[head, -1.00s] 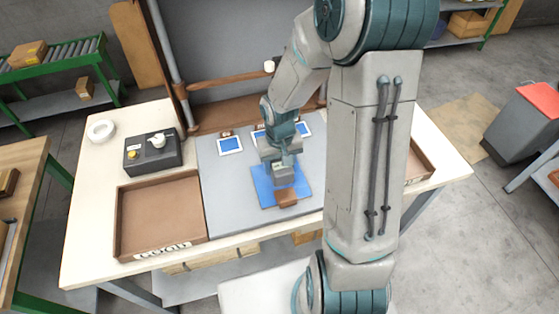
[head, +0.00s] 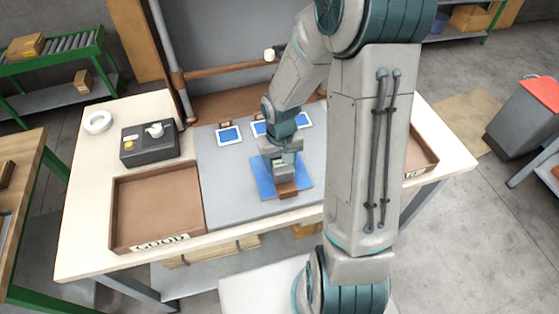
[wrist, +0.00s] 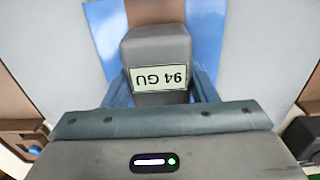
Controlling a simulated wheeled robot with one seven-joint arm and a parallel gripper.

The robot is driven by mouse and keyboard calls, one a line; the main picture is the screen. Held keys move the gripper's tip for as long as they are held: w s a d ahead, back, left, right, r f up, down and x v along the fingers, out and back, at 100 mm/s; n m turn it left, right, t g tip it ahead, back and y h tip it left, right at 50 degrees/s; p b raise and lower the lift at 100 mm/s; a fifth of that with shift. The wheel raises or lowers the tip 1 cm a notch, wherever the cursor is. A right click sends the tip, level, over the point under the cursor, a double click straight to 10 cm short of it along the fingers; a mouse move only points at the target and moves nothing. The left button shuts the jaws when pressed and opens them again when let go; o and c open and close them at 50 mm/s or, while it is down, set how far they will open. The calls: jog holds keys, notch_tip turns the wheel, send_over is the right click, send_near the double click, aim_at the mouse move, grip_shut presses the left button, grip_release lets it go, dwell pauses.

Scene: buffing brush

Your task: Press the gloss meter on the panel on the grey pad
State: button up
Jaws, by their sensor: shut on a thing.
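My gripper (head: 284,168) is shut on the grey gloss meter (wrist: 157,52), whose display reads "94 GU", upside down in the wrist view. The meter is low over the blue panel (head: 264,180), which lies on the grey pad (head: 225,200) in the middle of the bench. The panel also shows on both sides of the meter in the wrist view (wrist: 205,30). The meter's underside is hidden, so I cannot tell for certain whether it touches the panel. A brown piece (head: 287,190) shows at the panel's front edge, just in front of the meter.
A brown tray (head: 155,205) with a label sits left of the pad; another (head: 420,160) is partly behind my arm at right. Several small white-framed blue pieces (head: 229,136) line the back. A dark box (head: 150,147) with a yellow button and a white ring (head: 98,122) stand back left.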

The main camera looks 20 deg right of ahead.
jog(key=shift+s+f+b, duration=0.1)
jog(key=shift+f+b, duration=0.5)
dwell(1.5)
jog(key=shift+r, duration=0.1)
jog(key=shift+r+p, duration=2.75)
jog(key=shift+r, duration=0.7)
